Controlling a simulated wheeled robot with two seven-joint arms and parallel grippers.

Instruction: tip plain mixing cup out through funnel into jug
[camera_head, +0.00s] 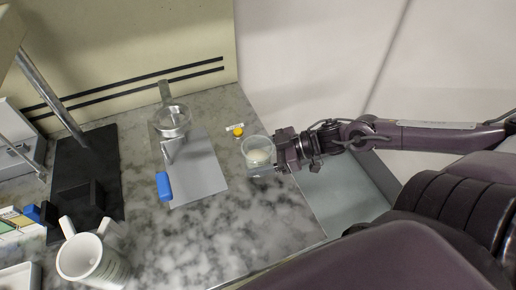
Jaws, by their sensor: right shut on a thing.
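The plain mixing cup (258,152) is clear, with pale cream contents in its bottom. My right gripper (278,153) is shut on the cup's right side and holds it near the right edge of the marble counter. A clear vessel (172,124) at the back of the counter looks like the jug with the funnel in its top. At this size I cannot separate the two well. The cup is apart from it, to its right. My left gripper is not in view.
A grey sheet or board (200,175) with a blue block (164,186) lies in front of the vessel. A small yellow-orange item (238,131) lies left of the cup. A black stand base (85,165) is at left.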

